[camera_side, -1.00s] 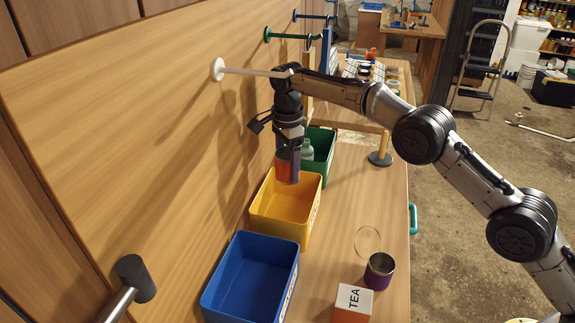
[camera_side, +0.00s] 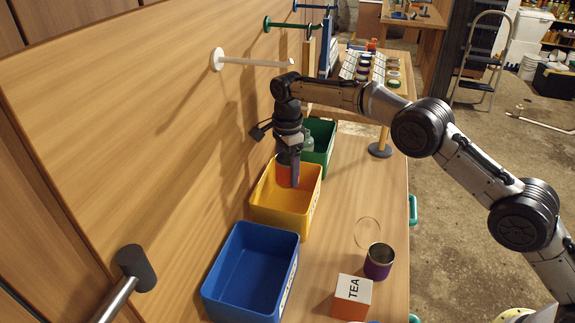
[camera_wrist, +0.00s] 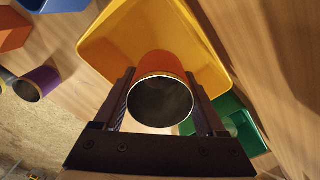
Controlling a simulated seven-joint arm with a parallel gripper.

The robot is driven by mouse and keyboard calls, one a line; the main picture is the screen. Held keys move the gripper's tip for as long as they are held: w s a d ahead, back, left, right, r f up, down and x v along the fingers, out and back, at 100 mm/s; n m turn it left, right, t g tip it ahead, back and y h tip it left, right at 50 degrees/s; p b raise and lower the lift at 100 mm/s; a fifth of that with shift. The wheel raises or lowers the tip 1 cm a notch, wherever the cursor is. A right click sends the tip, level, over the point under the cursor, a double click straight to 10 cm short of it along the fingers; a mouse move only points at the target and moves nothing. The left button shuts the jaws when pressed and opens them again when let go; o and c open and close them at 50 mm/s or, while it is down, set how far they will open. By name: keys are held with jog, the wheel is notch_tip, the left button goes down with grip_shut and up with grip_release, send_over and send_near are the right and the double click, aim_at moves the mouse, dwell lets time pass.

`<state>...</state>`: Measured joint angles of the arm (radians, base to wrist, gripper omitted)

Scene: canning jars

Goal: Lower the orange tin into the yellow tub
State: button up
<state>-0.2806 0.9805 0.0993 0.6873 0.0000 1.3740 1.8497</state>
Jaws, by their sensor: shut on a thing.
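The orange tin (camera_wrist: 160,64) is between the two fingers of my gripper (camera_wrist: 162,100) in the wrist view, its open top towards the camera. In the side view my gripper (camera_side: 289,168) points down and is shut on the orange tin (camera_side: 284,175), partly covered by a finger. The tin is upright at the far part of the yellow tub (camera_side: 268,213), with its lower part at about rim height or just inside. I cannot tell whether it touches the tub floor. The yellow tub also fills the upper middle of the wrist view (camera_wrist: 110,40).
A blue tub (camera_side: 226,268) stands nearer and a green tub (camera_side: 325,140) holding a greenish bottle (camera_side: 307,142) stands beyond. A purple tin (camera_side: 379,262), a TEA box (camera_side: 352,297) and a clear ring-like object (camera_side: 368,232) are on the right. A white peg (camera_side: 255,61) juts from the board.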

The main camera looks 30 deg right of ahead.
jog(key=shift+f, duration=3.1)
jog(key=shift+f, duration=2.5)
jog(key=o, duration=1.3)
